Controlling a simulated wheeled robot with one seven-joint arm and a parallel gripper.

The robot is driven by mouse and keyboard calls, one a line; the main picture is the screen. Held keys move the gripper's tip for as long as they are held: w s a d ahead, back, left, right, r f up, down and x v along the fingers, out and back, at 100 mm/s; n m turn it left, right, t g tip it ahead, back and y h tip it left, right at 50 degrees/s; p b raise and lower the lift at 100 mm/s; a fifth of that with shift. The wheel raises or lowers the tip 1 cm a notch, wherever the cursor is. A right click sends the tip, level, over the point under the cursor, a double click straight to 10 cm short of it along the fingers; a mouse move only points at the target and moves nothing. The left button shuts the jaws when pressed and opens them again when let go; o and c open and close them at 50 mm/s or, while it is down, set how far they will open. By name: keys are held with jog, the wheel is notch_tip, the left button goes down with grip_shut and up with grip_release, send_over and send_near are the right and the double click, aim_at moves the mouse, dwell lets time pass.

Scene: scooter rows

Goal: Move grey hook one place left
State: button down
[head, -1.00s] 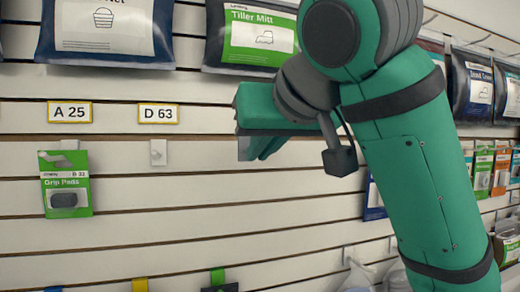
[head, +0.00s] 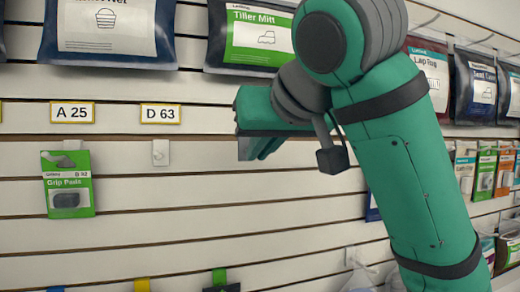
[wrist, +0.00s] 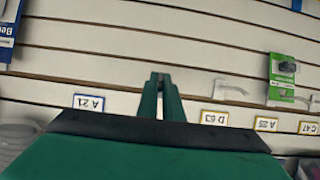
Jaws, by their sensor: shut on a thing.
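My gripper (head: 250,146) is at the slatted wall, right of the D 63 label (head: 161,114). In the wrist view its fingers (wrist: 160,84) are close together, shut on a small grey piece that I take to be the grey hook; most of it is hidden. A pale hook (head: 160,152) sits empty below the D 63 label and also shows in the wrist view (wrist: 230,92). The A 21 label (wrist: 88,102) is on the other side of the fingers in the wrist view.
A green Grip Pads pack (head: 67,184) hangs below the A 25 label (head: 72,113). A Tiller Mitt bag (head: 252,38) hangs above my gripper. Bare slats (head: 200,215) lie below. A blue pack (wrist: 10,28) hangs at the wrist view's upper left.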

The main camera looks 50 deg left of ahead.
jog(key=shift+w, duration=0.1)
jog(key=shift+a, duration=0.15)
jog(key=shift+w+a, duration=0.1)
jog(key=shift+a, duration=0.05)
jog(key=shift+w+a, duration=0.15)
jog(key=shift+a, duration=0.9)
jog(key=shift+w, duration=0.2)
dwell(0.4)
jog(key=shift+s+a, duration=0.1)
dwell(0.4)
